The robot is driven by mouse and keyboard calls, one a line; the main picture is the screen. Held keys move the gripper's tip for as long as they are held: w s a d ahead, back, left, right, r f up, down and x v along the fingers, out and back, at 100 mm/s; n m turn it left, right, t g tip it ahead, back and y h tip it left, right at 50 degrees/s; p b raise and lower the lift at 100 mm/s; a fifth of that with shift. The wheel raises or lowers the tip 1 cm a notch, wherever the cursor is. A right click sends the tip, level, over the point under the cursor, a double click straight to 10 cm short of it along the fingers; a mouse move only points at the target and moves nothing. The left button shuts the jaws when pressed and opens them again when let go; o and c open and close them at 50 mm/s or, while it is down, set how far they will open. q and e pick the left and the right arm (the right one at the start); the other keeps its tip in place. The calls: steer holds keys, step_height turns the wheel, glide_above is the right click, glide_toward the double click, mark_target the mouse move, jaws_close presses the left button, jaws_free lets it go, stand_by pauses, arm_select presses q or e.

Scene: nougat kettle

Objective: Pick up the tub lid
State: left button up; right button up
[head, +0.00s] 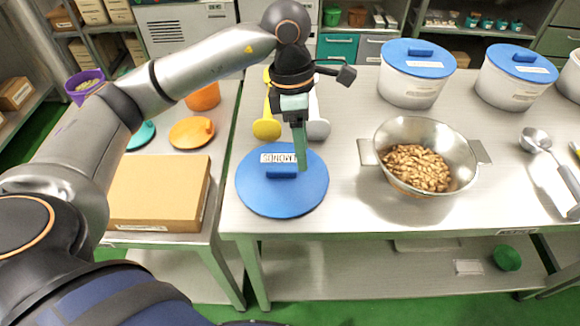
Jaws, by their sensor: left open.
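A round blue tub lid (262,199) with a white label and a raised blue handle lies flat at the left front corner of the steel table. My left gripper (301,164) points down over the lid, with its greenish fingers beside the right end of the handle. It is open. I cannot tell whether the fingertips touch the lid. The gripper hides part of the label and handle. My right gripper is out of view.
A steel bowl (399,128) of nuts stands right of the lid. White tubs with blue lids (416,57) stand behind it. Yellow and grey scoops (267,128) lie behind the lid. A cardboard box (155,190) is on the lower table at left.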

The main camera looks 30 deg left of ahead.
arm_select(q)
steer(key=r+y, duration=0.2)
glide_above(286, 169)
steer(key=shift+n+t, duration=0.3)
steer(key=shift+t, duration=0.1)
step_height(286, 169, down, 6)
steer(key=shift+s+a+f, duration=0.1)
steer(key=shift+a+f, duration=0.05)
steer(key=shift+f, duration=0.05)
steer(key=shift+f+p, duration=0.55)
steer(key=shift+f, duration=2.5)
steer(key=shift+c, duration=0.3)
jaws_close()
steer(key=shift+r, duration=0.1)
